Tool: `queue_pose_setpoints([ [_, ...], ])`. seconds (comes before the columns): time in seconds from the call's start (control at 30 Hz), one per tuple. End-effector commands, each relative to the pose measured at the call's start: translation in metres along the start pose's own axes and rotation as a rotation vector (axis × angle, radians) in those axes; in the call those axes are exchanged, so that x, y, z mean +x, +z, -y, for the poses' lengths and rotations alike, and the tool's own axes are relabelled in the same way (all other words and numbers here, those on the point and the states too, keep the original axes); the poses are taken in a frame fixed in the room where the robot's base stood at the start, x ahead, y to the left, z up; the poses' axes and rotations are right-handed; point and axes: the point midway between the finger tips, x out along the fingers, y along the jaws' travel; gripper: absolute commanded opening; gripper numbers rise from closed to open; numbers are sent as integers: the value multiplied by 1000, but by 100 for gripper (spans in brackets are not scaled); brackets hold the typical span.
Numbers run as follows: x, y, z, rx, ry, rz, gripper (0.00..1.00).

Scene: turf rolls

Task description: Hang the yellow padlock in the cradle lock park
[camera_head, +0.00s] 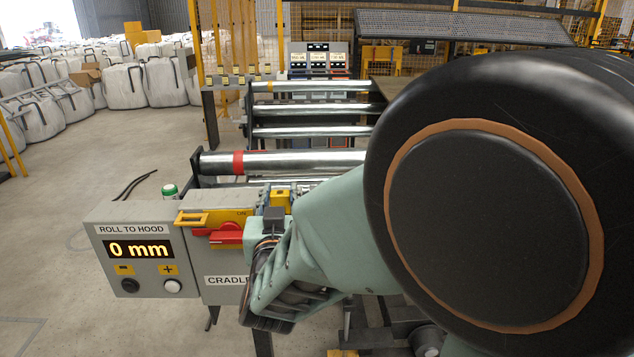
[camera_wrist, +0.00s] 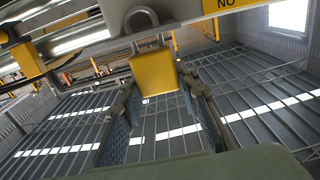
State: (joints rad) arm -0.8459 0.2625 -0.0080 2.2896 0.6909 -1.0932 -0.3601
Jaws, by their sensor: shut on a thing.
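The yellow padlock (camera_wrist: 155,73) is between the two fingers of my gripper (camera_wrist: 160,97) in the wrist view. My gripper is shut on its body. The grey shackle points to the top of that view and lies against or just in front of a pale grey part; I cannot tell if it is hooked on anything. In the head view a small yellow block (camera_head: 281,199), which looks like the padlock, shows just above my gripper (camera_head: 273,215) at the CRADLE box (camera_head: 222,292). I cannot make out the lock park for certain; my arm hides part of this area.
A yellow plate (camera_head: 240,214) with a red handle (camera_head: 228,236) and a yellow bracket (camera_head: 192,219) sit left of my gripper. The grey display box (camera_head: 130,215) reads 0 mm. Steel rollers (camera_head: 290,161) lie behind. Open floor (camera_head: 60,200) is at the left.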

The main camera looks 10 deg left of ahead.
Motion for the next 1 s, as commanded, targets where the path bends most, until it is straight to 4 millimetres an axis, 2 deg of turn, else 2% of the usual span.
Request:
queue_pose_setpoints([
  [0.5,0,14,0,0,0,-1,3],
  [0.53,0,13,0,0,0,-1,31],
  [0.7,0,12,0,0,0,-1,49],
  [1.0,-2,13,0,0,0,1,49],
])
